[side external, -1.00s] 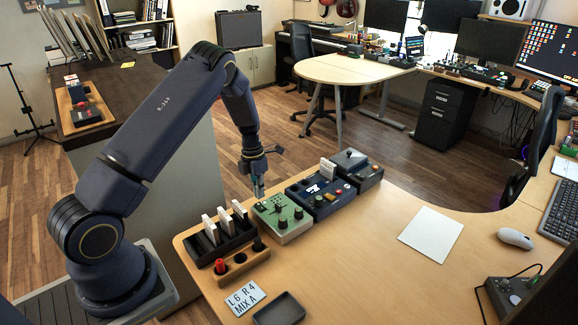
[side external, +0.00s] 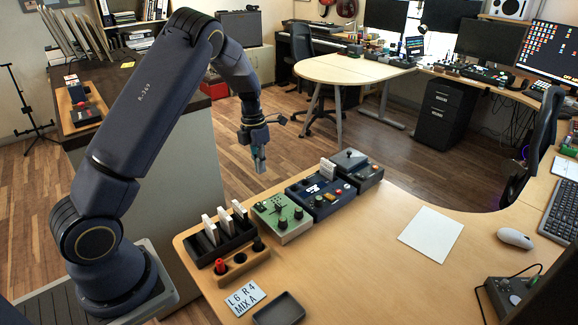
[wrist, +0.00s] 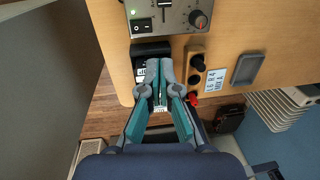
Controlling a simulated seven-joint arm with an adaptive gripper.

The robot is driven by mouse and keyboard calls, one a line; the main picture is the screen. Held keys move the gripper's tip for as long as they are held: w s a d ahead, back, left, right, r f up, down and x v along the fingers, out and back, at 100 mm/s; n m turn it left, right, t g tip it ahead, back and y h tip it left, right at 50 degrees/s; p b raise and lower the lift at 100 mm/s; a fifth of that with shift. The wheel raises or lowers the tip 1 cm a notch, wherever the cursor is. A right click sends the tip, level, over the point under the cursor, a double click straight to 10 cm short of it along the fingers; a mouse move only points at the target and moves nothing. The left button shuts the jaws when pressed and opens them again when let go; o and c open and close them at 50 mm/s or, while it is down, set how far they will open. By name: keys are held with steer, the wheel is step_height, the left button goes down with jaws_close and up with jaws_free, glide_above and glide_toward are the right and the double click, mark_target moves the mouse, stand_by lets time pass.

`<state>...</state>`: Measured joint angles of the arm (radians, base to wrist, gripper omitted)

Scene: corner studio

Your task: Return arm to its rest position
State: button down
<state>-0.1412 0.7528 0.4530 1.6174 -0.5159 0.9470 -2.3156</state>
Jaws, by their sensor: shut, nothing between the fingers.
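My gripper (side external: 259,166) is shut and empty. In the side external view it hangs in the air, fingers down, above and behind the green mixer box (side external: 284,217), clear of the desk. In the wrist view my gripper (wrist: 159,97) points toward the desk edge, and its fingers cover part of the black card rack. The mixer box (wrist: 168,20) shows at the top of that view with a lit green light, a switch and a red-marked knob.
On the wooden desk (side external: 370,265) stand a black rack (side external: 222,240) with white cards, a wooden peg holder (side external: 240,266), a label card (side external: 245,298), a small dark tray (side external: 279,310), a blue device (side external: 320,196) and a dark joystick box (side external: 355,168). A dark-topped counter (side external: 130,90) stands behind my arm.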

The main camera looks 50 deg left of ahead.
steer(key=w+d+r+m+t, duration=0.1)
steer(key=d+r, duration=0.2)
steer(key=r, duration=0.3)
steer(key=w+d+r+m+t, duration=0.1)
steer(key=d+r+t, duration=0.1)
steer(key=r, duration=0.4)
steer(key=s+d+r+m+t, duration=0.2)
steer(key=s+d+r+m, duration=0.55)
steer(key=r, duration=0.35)
steer(key=s+d+r+m+t, duration=0.1)
steer(key=s+d+m, duration=0.2)
steer(key=s+m, duration=0.3)
steer(key=s+d+r+m, duration=0.1)
steer(key=s+d+m, duration=0.2)
steer(key=s+m, duration=0.25)
steer(key=s+f+m+y, duration=0.1)
steer(key=s+f+m, duration=0.3)
steer(key=m, duration=1.1)
steer(key=shift+s+a, duration=0.35)
steer(key=shift+s, duration=0.2)
steer(key=shift+f, duration=0.1)
